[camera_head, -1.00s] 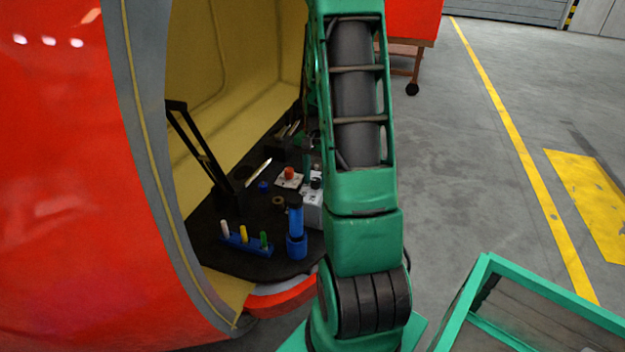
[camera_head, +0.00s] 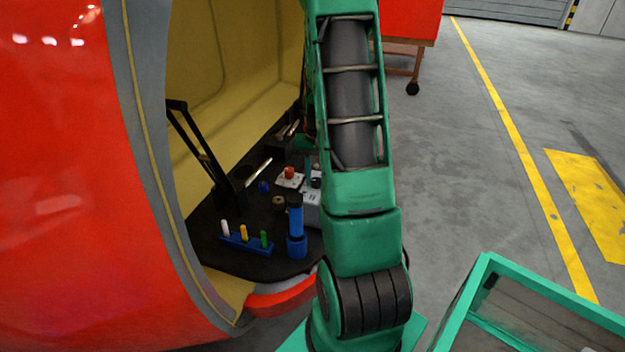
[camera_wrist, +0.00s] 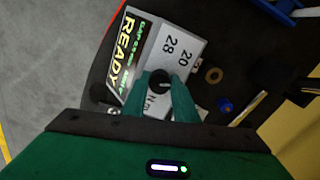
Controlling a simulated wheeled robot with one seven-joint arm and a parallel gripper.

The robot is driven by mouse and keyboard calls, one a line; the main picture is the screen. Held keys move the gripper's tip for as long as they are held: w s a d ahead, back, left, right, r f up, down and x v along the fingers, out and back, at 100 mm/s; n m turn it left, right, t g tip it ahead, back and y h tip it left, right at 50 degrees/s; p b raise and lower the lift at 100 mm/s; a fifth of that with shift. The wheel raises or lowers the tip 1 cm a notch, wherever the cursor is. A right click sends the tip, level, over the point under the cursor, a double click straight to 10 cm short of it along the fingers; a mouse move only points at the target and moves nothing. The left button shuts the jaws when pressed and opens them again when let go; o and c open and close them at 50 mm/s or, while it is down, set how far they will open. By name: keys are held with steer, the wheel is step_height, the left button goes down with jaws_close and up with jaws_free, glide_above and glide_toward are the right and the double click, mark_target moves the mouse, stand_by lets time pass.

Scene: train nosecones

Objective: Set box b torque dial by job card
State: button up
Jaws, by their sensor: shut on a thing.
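In the wrist view my gripper (camera_wrist: 162,97) is shut on a dark round dial (camera_wrist: 160,80) on top of a light grey box (camera_wrist: 178,50). The numbers 20 and 28 show on the box beside the dial, and part of "Nm" shows between the fingers. The box has a dark display (camera_wrist: 128,52) reading READY, with a smaller green line above it. In the head view the grey box (camera_head: 311,212) is partly hidden by my arm, and my gripper is hidden there. I cannot read the dial's pointer. No job card is readable.
A blue rack (camera_head: 246,241) with white, yellow and green pegs stands near the desk's front edge, beside a blue cylinder (camera_head: 296,222). A red button on a white plate (camera_head: 289,178), a tan ring (camera_head: 278,203) and a blue knob (camera_head: 263,187) lie behind.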

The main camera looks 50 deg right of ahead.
mark_target(316, 180)
steer(key=shift+w+d+n, duration=0.1)
steer(key=shift+d+n, duration=0.1)
steer(key=shift+n, duration=1.8)
steer(key=o, duration=1.1)
steer(key=shift+c, duration=0.2)
steer(key=shift+a, duration=0.1)
step_height(316, 180, up, 11)
steer(key=shift+f, duration=0.15)
